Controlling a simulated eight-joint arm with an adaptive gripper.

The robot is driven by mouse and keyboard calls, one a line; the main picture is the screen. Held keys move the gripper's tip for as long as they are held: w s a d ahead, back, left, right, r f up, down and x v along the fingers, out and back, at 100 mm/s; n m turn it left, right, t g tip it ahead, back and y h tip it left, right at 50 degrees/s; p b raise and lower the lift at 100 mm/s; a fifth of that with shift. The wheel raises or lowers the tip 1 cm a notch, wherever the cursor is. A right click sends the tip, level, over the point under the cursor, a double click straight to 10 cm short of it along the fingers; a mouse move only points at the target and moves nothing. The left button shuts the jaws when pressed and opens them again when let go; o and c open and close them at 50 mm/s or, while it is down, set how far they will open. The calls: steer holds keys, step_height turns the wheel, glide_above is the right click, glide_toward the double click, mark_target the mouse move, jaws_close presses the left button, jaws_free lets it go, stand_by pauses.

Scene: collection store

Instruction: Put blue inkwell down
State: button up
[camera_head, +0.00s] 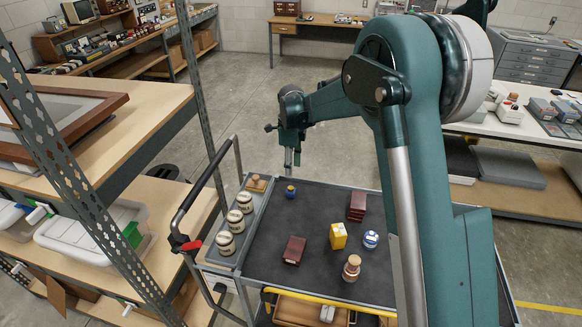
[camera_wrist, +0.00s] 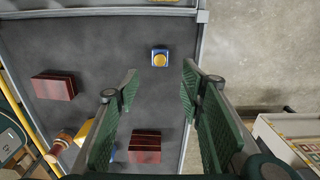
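The blue inkwell (camera_head: 290,191), small with a yellow-gold top, stands upright on the dark top of the cart (camera_head: 262,262), near its far left part. In the wrist view the inkwell (camera_wrist: 160,58) is on the grey surface near the cart's edge, just beyond the fingertips and between their lines. My gripper (camera_wrist: 159,72) is open, with nothing between its green fingers. In the head view my gripper (camera_head: 291,160) hangs pointing down above the far edge of the cart, apart from the inkwell.
The cart also carries dark red boxes (camera_head: 294,250) (camera_head: 357,206), a yellow box (camera_head: 338,236), a white-and-blue round item (camera_head: 370,239) and a wooden knobbed item (camera_head: 351,268). Cream jars (camera_head: 235,221) line a left side tray. Bare surface surrounds the inkwell.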

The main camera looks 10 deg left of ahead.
steer(key=shift+r, duration=0.1)
stand_by(0.3)
steer(key=s+d+r+n+t, duration=0.1)
steer(key=s+d+r+n, duration=0.2)
steer(key=s+d+r, duration=0.35)
steer(key=s+d+r+n+t, duration=0.15)
steer(key=s+d+r, duration=0.25)
steer(key=d+r, duration=0.5)
steer(key=s+d+r+n+t, duration=0.1)
steer(key=s+d+r+n, duration=0.4)
steer(key=d, duration=0.5)
steer(key=s+d+n+t, duration=0.1)
steer(key=s+d+n, duration=0.1)
steer(key=s+d, duration=0.3)
steer(key=s+d+f+n+t, duration=0.1)
steer(key=s+d+n, duration=0.2)
steer(key=s, duration=0.9)
steer(key=s+d+n+t, duration=0.1)
steer(key=s+d+n, duration=0.2)
steer(key=s+d, duration=0.6)
steer(key=shift+s+d+f+t, duration=0.2)
steer(key=shift+s+f+t, duration=0.05)
steer(key=shift+s+t, duration=0.1)
steer(key=shift+f+n, duration=0.1)
steer(key=shift+n, duration=0.15)
steer(key=shift+f+b, duration=0.9)
steer(key=shift+b, duration=0.1)
